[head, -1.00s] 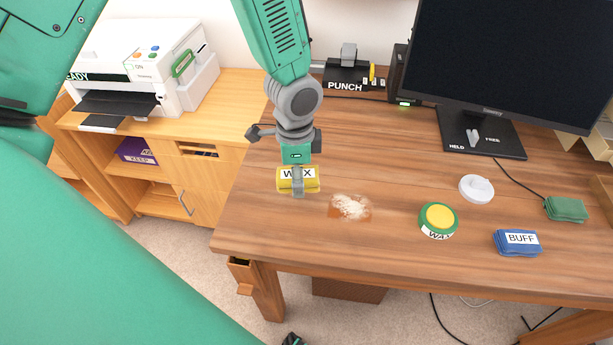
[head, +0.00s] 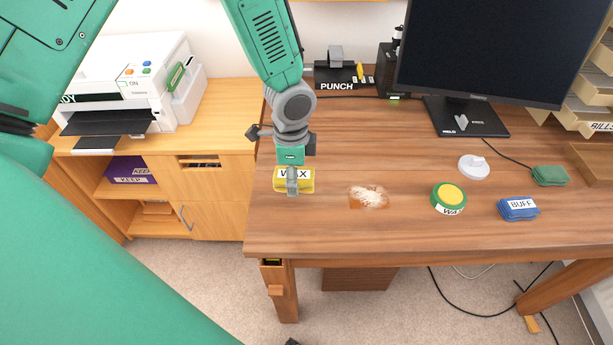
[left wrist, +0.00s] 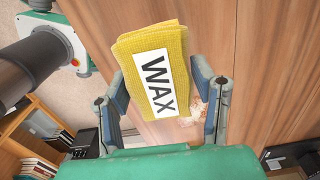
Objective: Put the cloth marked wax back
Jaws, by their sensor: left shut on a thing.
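The yellow folded cloth (head: 306,184) carries a white label reading WAX. My left gripper (head: 292,182) is shut on it at the left end of the desk; in the head view I cannot tell whether it touches the wood. In the left wrist view the cloth (left wrist: 158,72) sits between the two fingers of the gripper (left wrist: 165,100), its label facing the camera. A round green tin with a yellow top (head: 449,197), marked WAX, stands on the desk. A blue cloth marked BUFF (head: 518,208) lies right of it. My right gripper is not identifiable in these views.
A pale powdery patch (head: 369,197) marks the desk (head: 340,235) right of the cloth. A white round lid (head: 474,166), green cloth (head: 550,175), monitor (head: 490,50) and hole punch (head: 340,75) are farther back or right. A printer (head: 130,85) stands on the left cabinet.

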